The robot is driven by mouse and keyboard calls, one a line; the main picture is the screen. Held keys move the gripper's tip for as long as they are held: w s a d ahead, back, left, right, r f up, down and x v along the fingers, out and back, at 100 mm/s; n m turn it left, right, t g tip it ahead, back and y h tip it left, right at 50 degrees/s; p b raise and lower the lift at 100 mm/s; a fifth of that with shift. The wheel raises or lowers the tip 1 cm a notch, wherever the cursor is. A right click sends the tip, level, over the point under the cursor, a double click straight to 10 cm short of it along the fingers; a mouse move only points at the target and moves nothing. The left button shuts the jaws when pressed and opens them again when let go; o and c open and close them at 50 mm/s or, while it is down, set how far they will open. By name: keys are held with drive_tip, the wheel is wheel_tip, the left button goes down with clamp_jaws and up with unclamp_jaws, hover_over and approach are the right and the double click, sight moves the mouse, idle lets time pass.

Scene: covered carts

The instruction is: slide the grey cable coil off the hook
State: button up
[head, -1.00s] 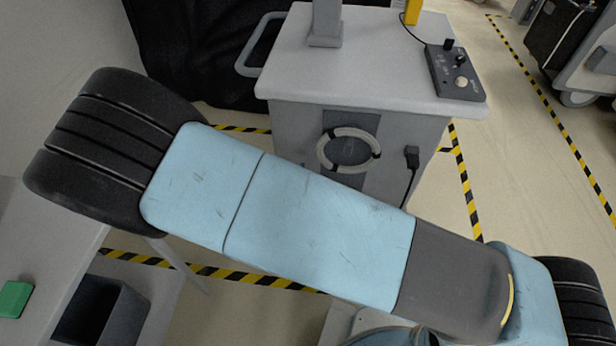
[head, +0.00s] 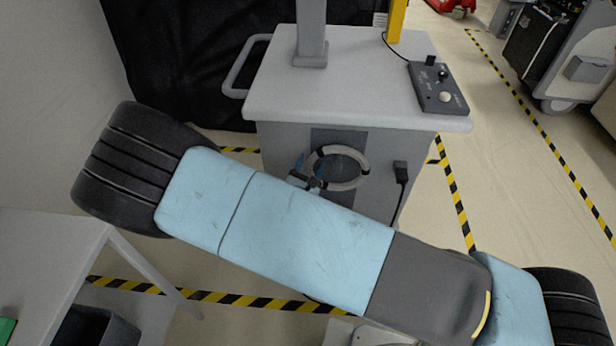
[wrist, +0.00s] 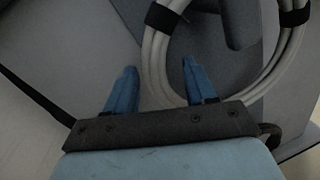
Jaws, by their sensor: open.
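The grey cable coil (head: 345,151) is a pale ring with dark straps, hanging against the front panel of the grey cart. In the wrist view the coil (wrist: 152,50) is a bundle of several strands. My gripper (head: 309,172) is at the coil's left side. In the wrist view my gripper (wrist: 159,66) is open, with one blue finger on each side of the coil's lower left strands. I cannot tell whether either finger touches them. A dark grey rounded piece (wrist: 238,25) inside the ring looks like the hook. The hook is not clear in the head view.
The cart top (head: 350,70) carries a control box (head: 437,88) with a cable hanging down the right side. A cart handle (head: 240,75) sticks out at the left. A white table (head: 50,245) stands at the lower left. Open floor lies to the right.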

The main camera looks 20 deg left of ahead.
drive_tip(key=shift+w, duration=0.8)
clamp_jaws()
drive_tip(key=c, duration=0.5)
unclamp_jaws()
clamp_jaws()
